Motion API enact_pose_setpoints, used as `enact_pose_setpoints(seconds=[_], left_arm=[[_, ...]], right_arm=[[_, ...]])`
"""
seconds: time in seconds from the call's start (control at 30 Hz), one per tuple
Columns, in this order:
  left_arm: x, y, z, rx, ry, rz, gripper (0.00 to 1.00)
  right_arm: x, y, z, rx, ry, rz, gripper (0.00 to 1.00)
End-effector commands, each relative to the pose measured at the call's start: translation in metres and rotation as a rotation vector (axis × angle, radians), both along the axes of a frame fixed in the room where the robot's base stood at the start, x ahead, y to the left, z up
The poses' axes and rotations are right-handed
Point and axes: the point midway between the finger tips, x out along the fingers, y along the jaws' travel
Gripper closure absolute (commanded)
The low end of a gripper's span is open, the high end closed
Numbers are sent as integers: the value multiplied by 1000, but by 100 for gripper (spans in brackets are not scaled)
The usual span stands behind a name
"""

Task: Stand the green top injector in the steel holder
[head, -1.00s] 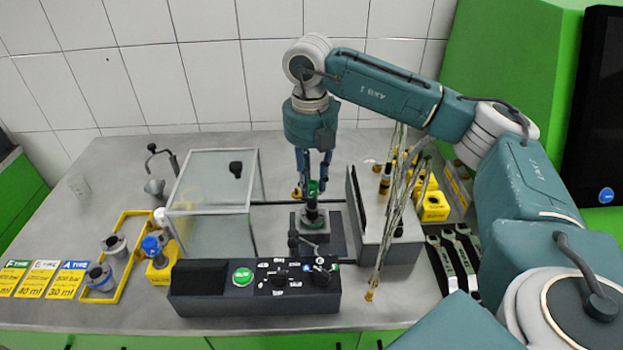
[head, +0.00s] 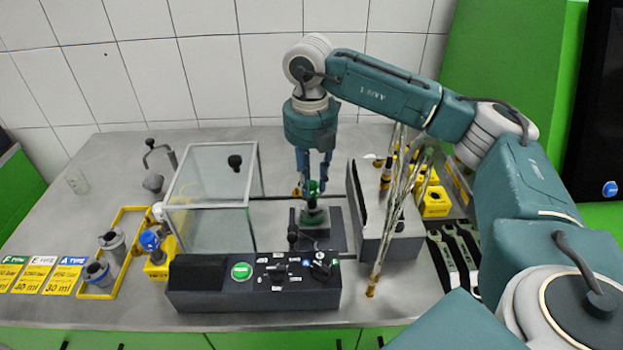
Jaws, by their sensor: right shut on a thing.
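The green top injector (head: 313,188) is upright in the middle of the bench, its green top between the fingers of my right gripper (head: 314,180). My right gripper points down and is shut on it. The steel holder (head: 313,216) is a grey block on a dark base, directly below the injector. The injector's lower part is at the holder's top; I cannot tell how deep it sits. My left gripper is not in view.
A clear glass guard (head: 208,230) stands left of the holder. A control panel (head: 255,285) with a green button is in front. A grey box (head: 388,235) with thin pipes stands to the right, near several wrenches (head: 457,255). Yellow trays and cups (head: 103,275) are at the left.

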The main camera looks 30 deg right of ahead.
Motion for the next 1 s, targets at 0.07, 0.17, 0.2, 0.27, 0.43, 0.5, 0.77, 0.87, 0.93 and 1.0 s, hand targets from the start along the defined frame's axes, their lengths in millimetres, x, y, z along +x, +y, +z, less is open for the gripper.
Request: enact_pose_setpoints(seconds=[0.07, 0.17, 0.2, 0.27, 0.43, 0.5, 0.77, 0.87, 0.93, 1.0], left_arm=[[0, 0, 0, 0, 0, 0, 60], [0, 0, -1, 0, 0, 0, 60], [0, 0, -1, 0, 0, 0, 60], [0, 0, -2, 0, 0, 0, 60], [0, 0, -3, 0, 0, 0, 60], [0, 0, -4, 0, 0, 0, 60], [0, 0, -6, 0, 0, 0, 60], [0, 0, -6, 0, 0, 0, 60], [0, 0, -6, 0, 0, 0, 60], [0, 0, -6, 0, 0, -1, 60]], right_arm=[[0, 0, 0, 0, -1, 0, 100], [0, 0, 0, 0, -1, 0, 100], [0, 0, -1, 0, -1, 0, 100], [0, 0, -2, 0, -1, 0, 100], [0, 0, -4, 0, -1, 0, 100], [0, 0, -5, 0, -1, 0, 100], [0, 0, -8, 0, -1, 0, 100], [0, 0, -8, 0, -1, 0, 100], [0, 0, -8, 0, -1, 0, 100], [0, 0, -8, 0, -1, 0, 100]])
